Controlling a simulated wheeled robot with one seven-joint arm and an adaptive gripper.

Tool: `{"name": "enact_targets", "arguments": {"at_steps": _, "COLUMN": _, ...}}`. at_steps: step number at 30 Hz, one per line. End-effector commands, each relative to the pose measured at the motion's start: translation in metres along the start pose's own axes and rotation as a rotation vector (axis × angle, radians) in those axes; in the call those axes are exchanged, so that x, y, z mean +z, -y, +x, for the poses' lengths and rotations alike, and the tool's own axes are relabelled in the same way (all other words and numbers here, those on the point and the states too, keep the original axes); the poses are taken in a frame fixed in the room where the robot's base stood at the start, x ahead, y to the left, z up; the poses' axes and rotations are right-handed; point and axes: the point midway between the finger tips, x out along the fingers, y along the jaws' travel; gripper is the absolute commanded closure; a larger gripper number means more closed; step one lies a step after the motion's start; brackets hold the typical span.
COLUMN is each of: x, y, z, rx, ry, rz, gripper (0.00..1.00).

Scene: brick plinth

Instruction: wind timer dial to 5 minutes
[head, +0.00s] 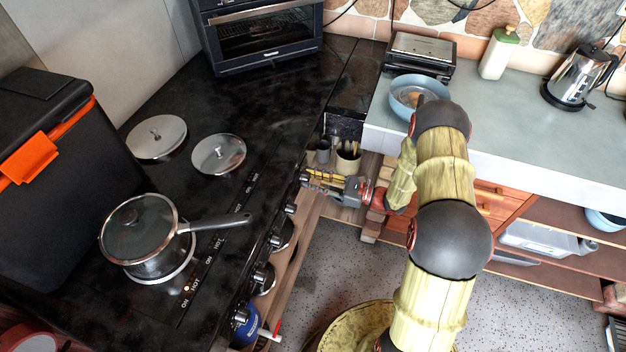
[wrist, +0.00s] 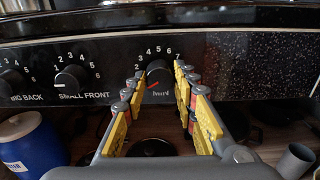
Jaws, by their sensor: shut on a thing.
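The timer dial (wrist: 157,76) is a dark round knob on the stove's black front panel, in the wrist view. Numbers from 2 to 7 show above it and the word MIN below. A small red mark shows on its lower left part; I cannot tell surely which number it matches. My gripper (wrist: 160,82) has its yellow-padded fingers on both sides of the dial, shut on it. My gripper also shows in the head view (head: 325,183) at the stove's front edge, where the dial itself is hidden.
Other knobs, including the small front knob (wrist: 71,78), lie left on the panel. A lidded pot (head: 145,240) stands on the stove, its handle pointing toward the front edge. A blue container (wrist: 30,148) and a grey cup (wrist: 295,160) stand below the panel.

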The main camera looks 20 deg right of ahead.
Motion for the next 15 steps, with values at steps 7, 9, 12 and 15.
{"name": "enact_targets", "arguments": {"at_steps": 7, "x": 0.0001, "y": 0.0004, "z": -0.0001, "rx": -0.001, "ry": 0.0, "rz": 0.004, "gripper": 0.97}}
{"name": "enact_targets", "arguments": {"at_steps": 9, "x": 0.0004, "y": 0.0004, "z": -0.0001, "rx": -0.001, "ry": 0.0, "rz": 0.012, "gripper": 0.97}}
{"name": "enact_targets", "arguments": {"at_steps": 12, "x": 0.0008, "y": 0.0004, "z": -0.0001, "rx": -0.001, "ry": 0.0, "rz": 0.039, "gripper": 0.97}}
{"name": "enact_targets", "arguments": {"at_steps": 15, "x": 0.0013, "y": 0.0004, "z": -0.0002, "rx": -0.001, "ry": -0.001, "rz": 0.084, "gripper": 0.97}}
